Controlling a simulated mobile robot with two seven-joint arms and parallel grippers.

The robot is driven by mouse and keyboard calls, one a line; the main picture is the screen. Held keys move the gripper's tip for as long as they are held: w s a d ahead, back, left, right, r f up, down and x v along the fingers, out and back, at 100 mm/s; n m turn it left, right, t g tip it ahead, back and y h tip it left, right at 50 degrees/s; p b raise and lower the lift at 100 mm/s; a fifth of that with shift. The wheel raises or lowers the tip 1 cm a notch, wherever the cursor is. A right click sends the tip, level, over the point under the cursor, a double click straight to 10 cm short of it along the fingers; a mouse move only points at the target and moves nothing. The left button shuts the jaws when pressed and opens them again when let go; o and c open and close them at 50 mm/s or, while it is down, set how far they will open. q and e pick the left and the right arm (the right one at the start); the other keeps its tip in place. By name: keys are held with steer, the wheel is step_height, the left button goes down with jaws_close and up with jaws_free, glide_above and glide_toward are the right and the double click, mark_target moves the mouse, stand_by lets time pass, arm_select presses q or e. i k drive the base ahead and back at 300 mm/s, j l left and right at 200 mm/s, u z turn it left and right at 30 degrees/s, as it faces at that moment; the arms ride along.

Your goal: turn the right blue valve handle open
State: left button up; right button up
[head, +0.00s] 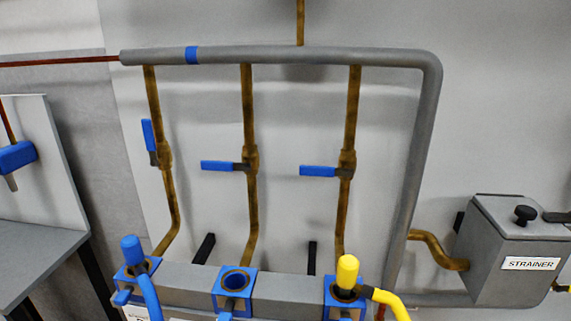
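The right blue valve handle (318,171) points left, lying crosswise to its vertical brass pipe (343,215) at the valve body. The middle blue handle (218,166) also lies crosswise, pointing left from its pipe (252,205). The left blue handle (148,135) stands nearly upright, along its pipe (154,100). Neither of my grippers shows in the head view, and nothing touches the handles.
A thick grey pipe (290,57) runs across the top and down the right side. Below are blue-collared ports on a grey block (285,289), with blue (147,290) and yellow (390,302) hoses. A grey strainer box (515,240) stands at right. The space before the handles is clear.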

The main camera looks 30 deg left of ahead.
mark_target(316, 170)
steer(key=j, duration=0.4)
steer(key=k+j, duration=0.15)
steer(key=j, duration=0.7)
steer(key=k, duration=0.05)
